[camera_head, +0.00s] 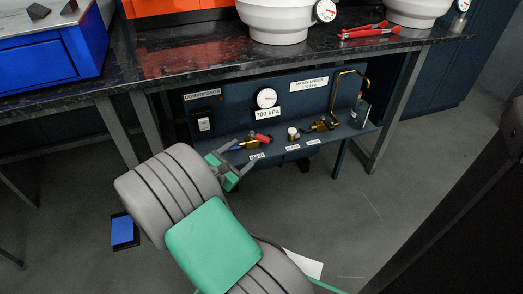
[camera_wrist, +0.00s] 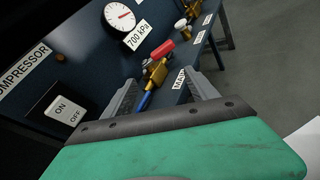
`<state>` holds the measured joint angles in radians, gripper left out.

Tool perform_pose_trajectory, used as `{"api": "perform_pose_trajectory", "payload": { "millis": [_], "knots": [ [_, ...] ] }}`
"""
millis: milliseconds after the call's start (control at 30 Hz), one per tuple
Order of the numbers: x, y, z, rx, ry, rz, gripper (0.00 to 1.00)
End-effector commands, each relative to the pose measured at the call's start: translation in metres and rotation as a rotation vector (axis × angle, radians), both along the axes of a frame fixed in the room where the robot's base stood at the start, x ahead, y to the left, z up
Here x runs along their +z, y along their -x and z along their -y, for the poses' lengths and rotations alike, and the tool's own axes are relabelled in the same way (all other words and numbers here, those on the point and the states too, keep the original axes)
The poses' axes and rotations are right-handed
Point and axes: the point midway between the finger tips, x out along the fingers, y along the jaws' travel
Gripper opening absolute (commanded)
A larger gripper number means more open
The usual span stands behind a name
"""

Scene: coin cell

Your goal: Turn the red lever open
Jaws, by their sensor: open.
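The red lever (camera_head: 264,138) sits on a brass valve (camera_head: 251,144) on the shelf under the bench, above a MAIN label. In the wrist view the red lever (camera_wrist: 162,48) lies at the top of the brass valve (camera_wrist: 155,72), and a blue part (camera_wrist: 145,101) extends from the valve toward me. My gripper (camera_head: 243,153) is open and empty, just left of and in front of the valve. In the wrist view its two fingers (camera_wrist: 164,90) lie on either side of the blue part. I cannot tell whether they touch it.
A gauge (camera_head: 266,98) above a 700 kPa label and an ON/OFF switch (camera_head: 203,120) are on the back panel. More brass fittings (camera_head: 322,125) and a bent brass tube (camera_head: 352,76) stand to the right. The bench top (camera_head: 200,62) overhangs the shelf. The floor in front is mostly clear.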

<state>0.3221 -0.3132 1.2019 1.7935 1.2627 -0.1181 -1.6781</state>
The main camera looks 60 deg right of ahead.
Motion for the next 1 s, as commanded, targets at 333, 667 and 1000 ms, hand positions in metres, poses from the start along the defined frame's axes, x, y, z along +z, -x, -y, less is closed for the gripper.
{"api": "perform_pose_trajectory", "payload": {
  "millis": [333,667,1000],
  "knots": [
    [0.011,0.024,0.022,0.043,0.19,-0.42,0.67],
    [0.011,0.027,0.053,0.043,0.186,-0.415,0.67],
    [0.009,0.03,0.086,0.043,0.184,-0.413,0.67]
  ]
}}
